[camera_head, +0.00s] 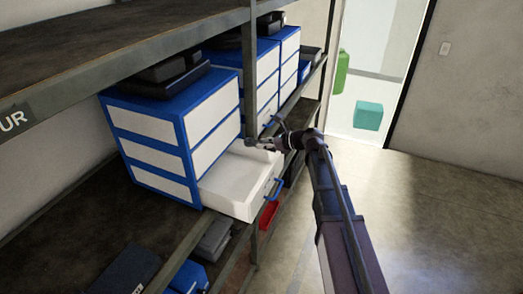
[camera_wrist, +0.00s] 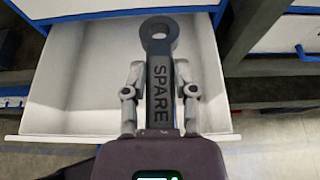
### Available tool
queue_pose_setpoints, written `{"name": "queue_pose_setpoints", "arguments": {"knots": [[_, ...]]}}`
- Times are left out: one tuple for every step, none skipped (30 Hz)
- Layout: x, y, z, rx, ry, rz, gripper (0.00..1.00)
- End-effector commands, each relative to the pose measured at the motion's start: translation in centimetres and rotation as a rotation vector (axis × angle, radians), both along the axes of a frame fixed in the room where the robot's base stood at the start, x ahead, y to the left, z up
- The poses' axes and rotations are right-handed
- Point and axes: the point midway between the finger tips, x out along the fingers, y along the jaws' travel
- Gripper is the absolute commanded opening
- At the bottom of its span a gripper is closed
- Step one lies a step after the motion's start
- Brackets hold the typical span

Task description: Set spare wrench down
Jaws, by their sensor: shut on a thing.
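The spare wrench (camera_wrist: 159,75) is a dark grey bar with a ring end and the word SPARE on it. My gripper (camera_wrist: 160,95) is shut on it, one finger on each side, with the ring end pointing away from my wrist. In the wrist view the wrench is over the open white drawer (camera_wrist: 85,85). The drawer looks empty where it shows. In the head view my gripper (camera_head: 264,144) is above the open drawer (camera_head: 243,172) of the blue and white cabinet (camera_head: 153,155). The wrench is hard to make out there.
A metal shelf post (camera_head: 250,75) stands close behind my gripper. More blue and white cabinets (camera_head: 263,80) stand farther along the shelf. A red bin (camera_head: 269,214) is below the drawer. The floor (camera_head: 440,220) at the right is clear.

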Motion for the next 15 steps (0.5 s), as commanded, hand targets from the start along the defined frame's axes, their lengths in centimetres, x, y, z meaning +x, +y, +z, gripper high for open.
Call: {"name": "queue_pose_setpoints", "arguments": {"knots": [[0.1,0.1,0.0,0.001,0.0,0.0,0.0],[0.2,0.1,0.0,0.001,0.0,0.0,0.0],[0.3,0.3,0.0,0.001,0.0,0.0,0.0],[0.5,0.4,-0.1,0.001,0.0,0.0,0.0],[0.7,0.6,-0.1,0.001,0.0,0.001,0.0],[1.0,0.9,-0.1,0.001,0.0,0.001,0.0],[1.3,1.1,-0.2,0.001,0.0,0.001,0.0],[1.0,1.0,-0.7,0.001,0.0,0.0,0.0],[1.0,0.9,-1.1,0.001,0.0,0.0,0.0],[1.0,0.9,-1.4,0.001,0.001,0.0,0.0],[1.0,0.9,-1.7,0.001,0.001,0.0,0.0],[1.0,0.9,-2.1,0.001,0.001,0.0,0.0],[1.0,0.9,-2.3,0.001,0.0,-0.001,0.0],[1.0,0.9,-2.6,0.001,0.0,-0.001,0.0],[1.0,0.8,-2.9,0.001,0.0,-0.001,0.0]]}}
